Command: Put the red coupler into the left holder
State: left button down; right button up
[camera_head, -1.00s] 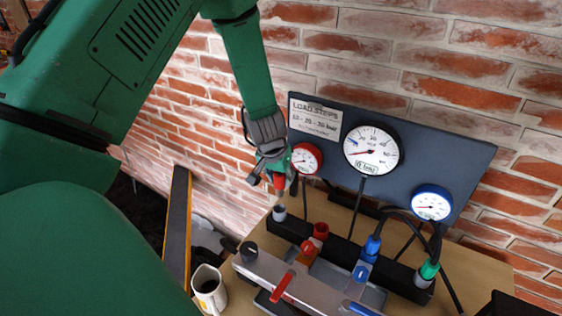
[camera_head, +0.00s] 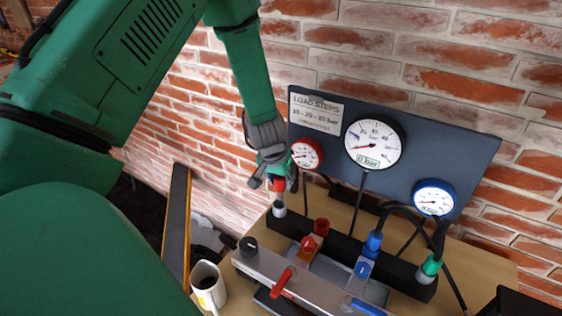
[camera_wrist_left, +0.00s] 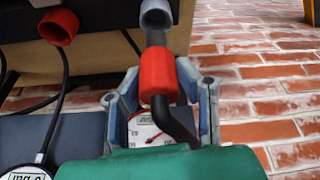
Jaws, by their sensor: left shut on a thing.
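The red coupler (camera_head: 279,185) is between the fingers of my left gripper (camera_head: 268,181), which is shut on it. In the left wrist view the coupler (camera_wrist_left: 157,72) is a red sleeve with a grey tip and a black bent hose behind it. The left holder (camera_head: 279,208) is a grey cup at the left end of a black bar. The coupler's tip is just above the holder, lined up closely with its mouth. In the left wrist view the tip meets the holder (camera_wrist_left: 156,14) in the picture; I cannot tell if they touch. My right gripper is not in view.
A panel with three gauges (camera_head: 372,143) stands close behind the gripper. A mug (camera_head: 208,287) stands at the front left.

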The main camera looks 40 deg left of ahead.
aim_at(280, 194)
pick_arm(q)
jog(key=shift+f, duration=0.2)
jog(key=shift+f+b, duration=0.55)
jog(key=shift+f, duration=0.1)
jog(key=shift+f, duration=0.1)
dwell(0.5)
dwell(0.5)
jog(key=shift+f, duration=0.55)
jog(key=shift+f, duration=0.25)
jog(key=shift+f+b, duration=0.4)
jog(key=shift+b, duration=0.1)
jog(key=shift+f, duration=0.3)
dwell(0.4)
